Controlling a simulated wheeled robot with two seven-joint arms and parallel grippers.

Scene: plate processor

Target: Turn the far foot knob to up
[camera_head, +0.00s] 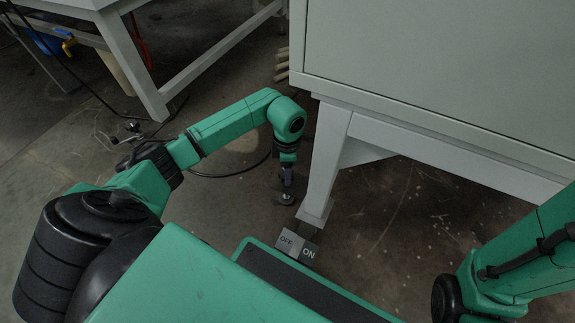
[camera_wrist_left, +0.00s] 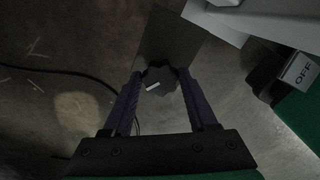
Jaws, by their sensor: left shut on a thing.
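The foot knob (camera_wrist_left: 158,78) is dark and lobed, with a short white mark on its face. In the left wrist view the mark lies nearly level, slightly tilted. The knob sits low beside the cabinet's leg, and a small dark part of it shows in the head view (camera_head: 286,199). My left gripper (camera_head: 287,182) points down over it. Its two purple fingers (camera_wrist_left: 160,76) are closed against the knob's opposite sides in the left wrist view. My right gripper is not in view; only the right arm shows at the right edge of the head view.
A pale cabinet (camera_head: 440,80) on a white leg (camera_head: 326,160) stands just right of the left gripper. A grey OFF/ON block (camera_head: 297,247) lies near the leg's foot. A table frame (camera_head: 135,65) stands at the back left. A cable crosses the floor.

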